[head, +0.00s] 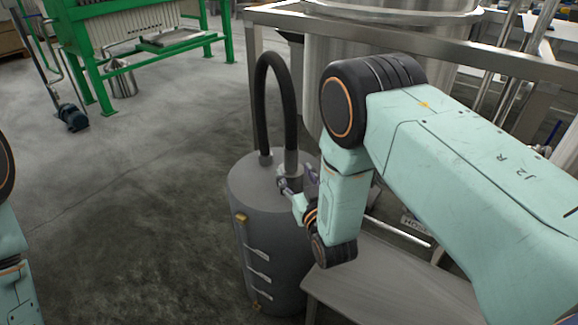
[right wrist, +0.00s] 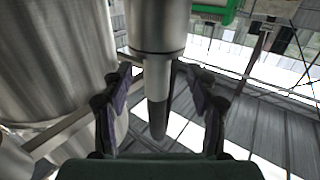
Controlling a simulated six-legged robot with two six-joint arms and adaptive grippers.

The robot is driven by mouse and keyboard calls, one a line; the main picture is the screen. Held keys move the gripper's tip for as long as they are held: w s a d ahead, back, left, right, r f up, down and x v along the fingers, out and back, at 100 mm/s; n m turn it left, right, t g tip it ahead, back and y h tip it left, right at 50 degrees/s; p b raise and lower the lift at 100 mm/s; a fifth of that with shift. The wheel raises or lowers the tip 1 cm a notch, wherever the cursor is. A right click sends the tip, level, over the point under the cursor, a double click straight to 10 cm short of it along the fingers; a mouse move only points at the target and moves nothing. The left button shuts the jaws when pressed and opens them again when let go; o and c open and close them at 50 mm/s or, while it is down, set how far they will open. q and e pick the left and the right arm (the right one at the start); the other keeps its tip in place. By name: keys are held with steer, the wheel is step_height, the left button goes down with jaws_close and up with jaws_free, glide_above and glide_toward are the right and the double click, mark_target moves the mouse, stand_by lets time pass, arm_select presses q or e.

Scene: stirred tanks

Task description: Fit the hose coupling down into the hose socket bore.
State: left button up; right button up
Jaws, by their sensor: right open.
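The hose coupling (head: 291,162) is a grey sleeve at the right end of a black hose (head: 262,95) that arches over a grey drum (head: 270,235). It stands upright at the drum's top. Its lower end and the socket bore are hidden behind my right gripper (head: 298,181), so I cannot tell how deep it sits. In the right wrist view the coupling (right wrist: 157,28) is a shiny cylinder, with the dark hose (right wrist: 158,118) beyond. My right gripper (right wrist: 160,100) is open, its fingers on both sides with visible gaps. My left gripper is out of view.
A steel frame (head: 390,38) and a large steel tank (head: 345,48) stand behind the drum. A grey bench top (head: 385,290) lies right of it, below my right arm. A green frame (head: 95,55) stands far left. The floor left of the drum is clear.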

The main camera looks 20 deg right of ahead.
mark_target(294, 169)
steer(key=w, duration=0.2)
steer(key=w+b, duration=0.1)
steer(key=shift+w+d+f+b, duration=0.15)
steer(key=shift+w+b, duration=0.15)
steer(key=shift+w, duration=0.55)
jaws_close()
